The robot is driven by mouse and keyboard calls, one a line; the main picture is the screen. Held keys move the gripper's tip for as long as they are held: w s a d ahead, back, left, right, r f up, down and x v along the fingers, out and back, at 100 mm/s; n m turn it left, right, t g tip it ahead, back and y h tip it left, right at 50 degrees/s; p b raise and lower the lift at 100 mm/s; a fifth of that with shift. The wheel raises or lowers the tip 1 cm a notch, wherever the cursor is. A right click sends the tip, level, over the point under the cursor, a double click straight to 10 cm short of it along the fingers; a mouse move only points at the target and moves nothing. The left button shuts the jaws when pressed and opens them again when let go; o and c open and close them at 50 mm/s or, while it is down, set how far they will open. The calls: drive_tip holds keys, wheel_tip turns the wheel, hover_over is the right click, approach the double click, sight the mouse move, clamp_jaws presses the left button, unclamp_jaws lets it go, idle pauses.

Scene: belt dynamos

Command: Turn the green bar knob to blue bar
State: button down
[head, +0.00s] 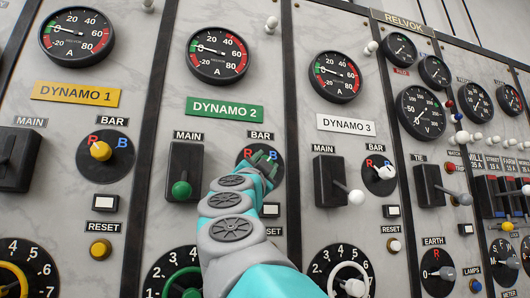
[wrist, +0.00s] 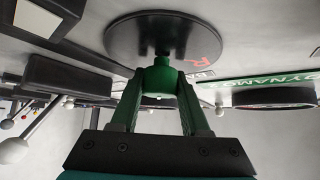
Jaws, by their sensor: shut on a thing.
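The green bar knob (wrist: 160,76) is on a round black dial (wrist: 150,33) in the wrist view. The jaws of my gripper (wrist: 160,92) are shut on it, one green finger on each side. A red R (wrist: 205,63) shows on the dial's right side; no blue mark shows there. In the head view my gripper (head: 264,160) reaches the dial (head: 242,167) under the BAR label (head: 261,135) of the DYNAMO 2 panel. It hides the knob and most of the dial there, so I cannot tell exactly where the knob points.
The green MAIN lever (head: 181,190) is close left of my arm. A switch (head: 270,210) and RESET label (head: 273,231) are just right of it. DYNAMO 3's MAIN lever (head: 355,197) sticks out further right. A green-ringed dial (head: 180,285) is below left.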

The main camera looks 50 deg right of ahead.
drive_tip(key=shift+m+g, duration=0.5)
drive_tip(key=shift+m, duration=0.2)
drive_tip(key=shift+c, duration=1.9)
unclamp_jaws()
drive_tip(key=shift+f, duration=0.1)
drive_tip(key=b+v, duration=0.1)
drive_tip(key=v, duration=0.6)
drive_tip(key=shift+a, duration=0.35)
drive_tip(key=shift+s+a+f, duration=0.1)
drive_tip(key=shift+s, duration=0.05)
